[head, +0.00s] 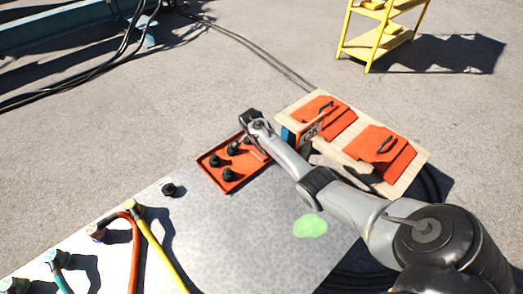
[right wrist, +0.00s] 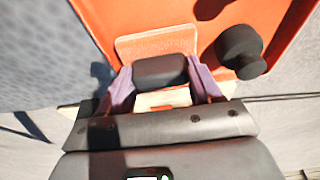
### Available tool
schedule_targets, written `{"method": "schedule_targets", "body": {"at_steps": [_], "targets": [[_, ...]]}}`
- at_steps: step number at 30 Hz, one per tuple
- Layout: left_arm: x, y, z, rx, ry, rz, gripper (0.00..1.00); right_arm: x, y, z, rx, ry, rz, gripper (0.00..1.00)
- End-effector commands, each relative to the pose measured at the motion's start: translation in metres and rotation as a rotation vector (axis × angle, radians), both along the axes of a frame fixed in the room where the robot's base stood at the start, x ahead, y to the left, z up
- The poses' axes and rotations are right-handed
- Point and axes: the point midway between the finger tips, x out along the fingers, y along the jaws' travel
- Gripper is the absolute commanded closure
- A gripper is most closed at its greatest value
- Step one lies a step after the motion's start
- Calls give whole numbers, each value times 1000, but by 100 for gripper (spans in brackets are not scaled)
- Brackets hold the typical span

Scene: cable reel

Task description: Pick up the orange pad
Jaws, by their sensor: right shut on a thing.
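My right gripper (head: 254,122) reaches over the far corner of an orange tray (head: 236,183) at the end of the grey table. In the right wrist view, its purple fingers (right wrist: 162,88) are shut on a black block-like grip (right wrist: 160,69). A pale orange flat piece (right wrist: 156,41), seemingly the orange pad, shows directly behind that grip. Whether it touches the tray cannot be told. The tray (right wrist: 130,12) fills the top of that view. Two larger orange pieces with black handles lie on the wooden crate (head: 411,176). My left gripper is not in view.
Several black knobs (head: 216,160) stand in the tray; one (right wrist: 240,45) is close right of my right fingers. Another knob (head: 168,189) and coloured cables (head: 135,245) are on the table. A yellow stand (head: 385,42) is at the back. Open ground lies beyond the tray.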

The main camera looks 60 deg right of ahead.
Motion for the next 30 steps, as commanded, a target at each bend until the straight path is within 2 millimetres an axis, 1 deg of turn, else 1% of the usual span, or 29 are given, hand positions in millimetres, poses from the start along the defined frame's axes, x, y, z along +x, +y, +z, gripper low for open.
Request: {"method": "schedule_targets", "body": {"at_steps": [2, 5, 8, 15, 21, 25, 30], "targets": [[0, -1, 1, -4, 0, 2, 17, 0, 0, 1, 0, 0, 0, 68], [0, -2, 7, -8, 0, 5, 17, 0, 0, 9, 0, -1, 0, 68], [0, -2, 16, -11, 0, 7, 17, 0, 0, 22, 0, -1, 1, 68], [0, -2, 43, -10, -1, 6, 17, 0, 0, 65, 0, -1, 0, 68], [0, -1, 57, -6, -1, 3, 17, 0, 0, 90, 0, 0, 0, 68], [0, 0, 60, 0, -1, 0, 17, 0, 0, 98, 0, 0, -1, 68], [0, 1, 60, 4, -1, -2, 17, 0, 0, 100, 1, 1, 0, 68]]}}
